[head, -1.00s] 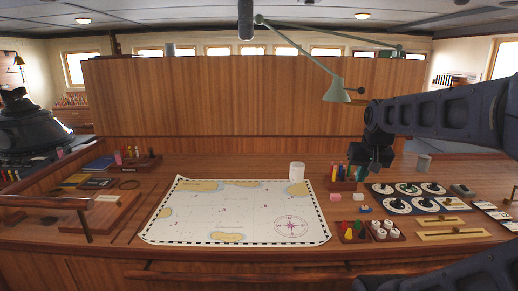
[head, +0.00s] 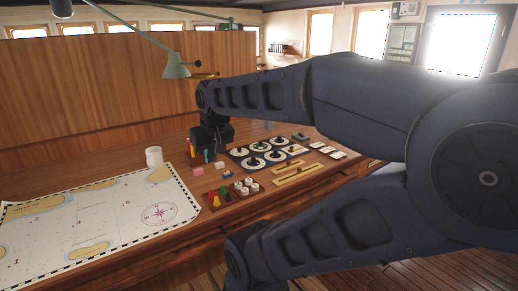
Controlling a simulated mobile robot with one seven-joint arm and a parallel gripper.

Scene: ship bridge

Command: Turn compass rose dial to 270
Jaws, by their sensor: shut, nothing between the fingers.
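A dark panel (head: 233,159) lies on the wooden desk, carrying several round white dials with dark knobs, such as the front-left dial (head: 253,162). Their markings are too small to read, so I cannot tell which is the compass rose dial or where it points. My gripper (head: 220,151) is shut and empty. It hangs pointing down by the panel's back-left corner, apart from the dials in the picture. A magenta compass rose (head: 158,214) is also printed on the paper chart (head: 110,222) to the left.
Pen holder (head: 194,148), pink eraser (head: 198,171) and white mug (head: 154,156) stand left of the panel. A tray of coloured pieces (head: 224,196) and brass rulers (head: 293,175) lie in front. A green lamp (head: 176,66) hangs above the desk.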

